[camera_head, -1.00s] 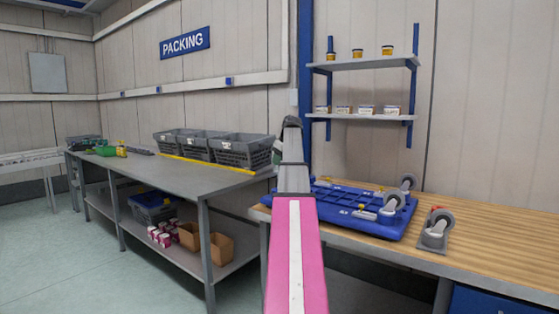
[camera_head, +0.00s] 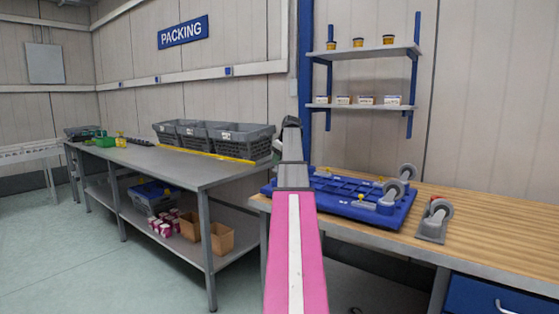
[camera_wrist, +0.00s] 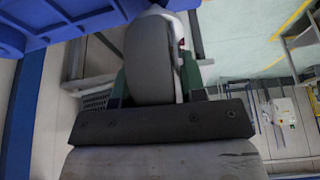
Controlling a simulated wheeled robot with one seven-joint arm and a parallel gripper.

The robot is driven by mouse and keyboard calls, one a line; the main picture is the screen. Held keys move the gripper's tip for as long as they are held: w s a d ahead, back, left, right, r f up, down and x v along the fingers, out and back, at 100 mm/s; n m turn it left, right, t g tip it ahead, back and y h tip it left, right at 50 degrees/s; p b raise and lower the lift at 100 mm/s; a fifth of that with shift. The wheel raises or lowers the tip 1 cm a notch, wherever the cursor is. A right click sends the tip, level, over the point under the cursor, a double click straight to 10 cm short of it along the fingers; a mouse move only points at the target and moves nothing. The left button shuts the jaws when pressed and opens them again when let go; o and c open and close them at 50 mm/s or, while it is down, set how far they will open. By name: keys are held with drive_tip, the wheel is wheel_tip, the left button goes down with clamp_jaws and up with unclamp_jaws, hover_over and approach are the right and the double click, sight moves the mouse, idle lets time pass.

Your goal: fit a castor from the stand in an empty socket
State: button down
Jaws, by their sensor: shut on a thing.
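A blue dolly base (camera_head: 340,203) lies on the wooden bench with its socketed face up. Two grey-wheeled castors, a far one (camera_head: 406,172) and a near one (camera_head: 393,190), stand at its right end. A grey stand (camera_head: 432,237) to its right carries a castor (camera_head: 441,210). My gripper (camera_wrist: 154,82) is shut on a grey-wheeled castor (camera_wrist: 150,55). In the wrist view the blue base (camera_wrist: 30,40) is close beside this castor at the top left; whether they touch I cannot tell.
The wooden bench top (camera_head: 500,230) is clear right of the stand. Shelves (camera_head: 365,52) with small tubs hang above the bench. A grey packing table (camera_head: 180,168) with several dark crates stands to the left.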

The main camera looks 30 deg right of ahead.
drive_tip(key=shift+f, duration=1.85)
idle(0.4)
drive_tip(key=c, duration=0.6)
unclamp_jaws()
drive_tip(key=v, duration=1)
drive_tip(key=shift+r, duration=0.35)
drive_tip(key=shift+s, duration=0.1)
